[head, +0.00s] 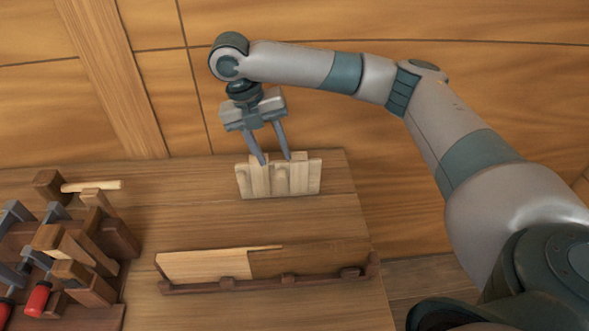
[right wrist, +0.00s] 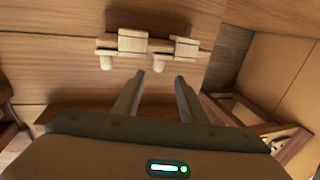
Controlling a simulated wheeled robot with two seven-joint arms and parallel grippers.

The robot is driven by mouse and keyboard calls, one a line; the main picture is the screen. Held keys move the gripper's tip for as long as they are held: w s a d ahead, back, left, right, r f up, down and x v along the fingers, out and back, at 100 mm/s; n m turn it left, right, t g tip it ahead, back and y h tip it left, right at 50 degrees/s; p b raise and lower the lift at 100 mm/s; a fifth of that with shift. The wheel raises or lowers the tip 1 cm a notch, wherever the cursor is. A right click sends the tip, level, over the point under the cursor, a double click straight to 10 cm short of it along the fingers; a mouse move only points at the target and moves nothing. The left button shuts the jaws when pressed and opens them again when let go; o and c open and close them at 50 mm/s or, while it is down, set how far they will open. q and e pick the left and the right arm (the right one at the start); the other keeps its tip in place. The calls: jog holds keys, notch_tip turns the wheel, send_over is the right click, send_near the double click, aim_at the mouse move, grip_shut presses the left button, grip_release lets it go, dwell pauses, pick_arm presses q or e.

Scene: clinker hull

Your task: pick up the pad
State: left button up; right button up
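A pale wooden piece (head: 246,183) stands near the back edge of the table, with taller blocks and rounded pegs along it. In the right wrist view the same piece (right wrist: 155,46) shows two pale blocks, a left block (right wrist: 132,41) and a right block (right wrist: 185,48), and two pegs. The pad is probably one of these blocks; I cannot tell which. My right gripper (head: 276,160) is open and empty, fingers pointing down close to the blocks. In the right wrist view its fingertips (right wrist: 159,76) are apart, just short of the pale piece. My left gripper is not in view.
A dark rack (head: 315,283) holding a pale board (head: 205,266) lies at the front of the table. Wooden clamps with red handles (head: 38,299) crowd the left side. A plank wall (head: 330,120) rises behind the table. The table (head: 185,215) is clear between rack and pale piece.

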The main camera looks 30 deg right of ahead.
aim_at(282, 174)
jog(key=p+x, duration=0.2)
jog(key=x, duration=0.4)
jog(key=shift+d+f, duration=0.15)
jog(key=shift+f, duration=0.15)
jog(key=shift+d+f, duration=0.1)
jog(key=shift+f, duration=0.4)
jog(key=shift+s, duration=0.1)
jog(key=shift+d+f+p, duration=0.1)
jog(key=shift+f+p, duration=0.35)
jog(key=shift+p, duration=0.1)
jog(key=p+x, duration=0.1)
jog(key=x, duration=0.2)
jog(key=shift+f+p, duration=0.1)
jog(key=shift+p, duration=0.2)
jog(key=shift+f, duration=0.55)
grip_shut()
